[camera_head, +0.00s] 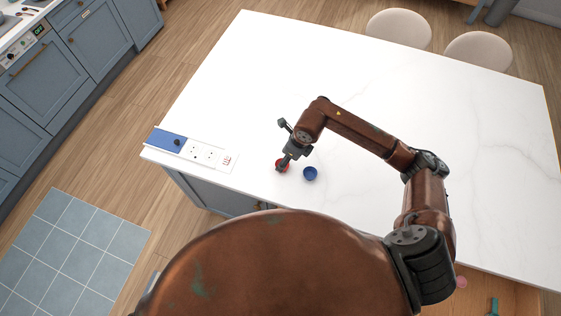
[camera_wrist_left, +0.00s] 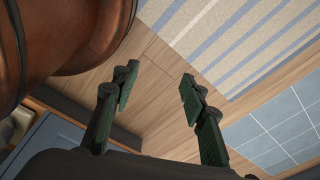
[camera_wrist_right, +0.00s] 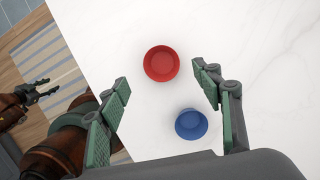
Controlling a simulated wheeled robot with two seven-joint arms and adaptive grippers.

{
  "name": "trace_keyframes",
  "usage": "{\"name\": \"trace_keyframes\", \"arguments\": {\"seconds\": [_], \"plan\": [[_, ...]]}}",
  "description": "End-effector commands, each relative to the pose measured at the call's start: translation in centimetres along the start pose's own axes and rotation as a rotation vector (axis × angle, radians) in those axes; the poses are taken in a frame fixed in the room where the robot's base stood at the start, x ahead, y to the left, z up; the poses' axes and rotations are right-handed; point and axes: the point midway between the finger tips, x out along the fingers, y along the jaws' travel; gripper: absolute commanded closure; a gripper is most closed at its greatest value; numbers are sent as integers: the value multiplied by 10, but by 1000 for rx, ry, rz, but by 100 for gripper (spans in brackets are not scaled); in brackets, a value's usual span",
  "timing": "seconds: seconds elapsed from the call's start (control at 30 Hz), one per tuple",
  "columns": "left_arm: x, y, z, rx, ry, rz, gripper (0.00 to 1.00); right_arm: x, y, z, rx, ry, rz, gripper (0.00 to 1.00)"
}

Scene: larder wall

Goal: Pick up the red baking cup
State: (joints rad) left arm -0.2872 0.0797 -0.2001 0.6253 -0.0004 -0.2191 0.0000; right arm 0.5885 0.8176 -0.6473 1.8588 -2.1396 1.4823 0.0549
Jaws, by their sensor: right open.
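The red baking cup (camera_head: 282,164) stands on the white countertop, partly hidden by my right gripper (camera_head: 287,144) in the head view. In the right wrist view the red cup (camera_wrist_right: 161,64) lies beyond and between the open fingertips of my right gripper (camera_wrist_right: 160,82), apart from both. A blue baking cup (camera_head: 310,173) stands just beside the red one; in the right wrist view the blue cup (camera_wrist_right: 191,124) is nearer the right finger. My left gripper (camera_wrist_left: 157,84) is open and empty, away from the counter above the wooden floor. It is out of the head view.
A board with a blue section (camera_head: 166,141) and white panels (camera_head: 207,153) lies at the left edge of the white countertop (camera_head: 400,120). The counter's middle and far side are clear. Two pale stools (camera_head: 399,28) stand behind it.

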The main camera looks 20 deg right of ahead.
Motion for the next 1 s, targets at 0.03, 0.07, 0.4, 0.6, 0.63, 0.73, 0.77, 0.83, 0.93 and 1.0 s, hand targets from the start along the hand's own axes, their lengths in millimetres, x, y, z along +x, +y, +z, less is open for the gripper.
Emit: {"name": "trace_keyframes", "arguments": {"seconds": [0.03, 0.07, 0.4, 0.6, 0.63, 0.73, 0.77, 0.83, 0.93, 1.0], "plan": [[-2, 1, 9, -2, -11, 1, 60, 5, 0, -1, 3, 1, 2, 40], [-4, 1, 14, -4, -17, 1, 60, 7, 0, -1, 4, 1, 2, 40], [-19, 2, 29, -7, -37, 2, 60, 51, -2, 0, 6, 1, 2, 40], [-19, 0, 2, -2, -3, 0, 60, 60, -2, 1, 1, -1, -1, 40], [-18, 0, 0, -2, 0, 0, 60, 60, -2, 2, 1, -1, -1, 40], [-18, 0, -2, -1, 2, 0, 60, 60, -2, 2, 1, -1, -1, 40], [-18, 0, -2, -1, 1, 0, 60, 60, -2, 2, 0, -1, 0, 42], [-18, 0, 1, -2, -2, 0, 60, 60, -2, 2, 0, -1, 0, 47], [-18, 0, 6, -3, -9, 1, 60, 60, -2, 2, 0, -1, 0, 54], [-19, 1, 11, -4, -15, 1, 60, 60, -1, 2, 0, -1, 0, 59]]}}
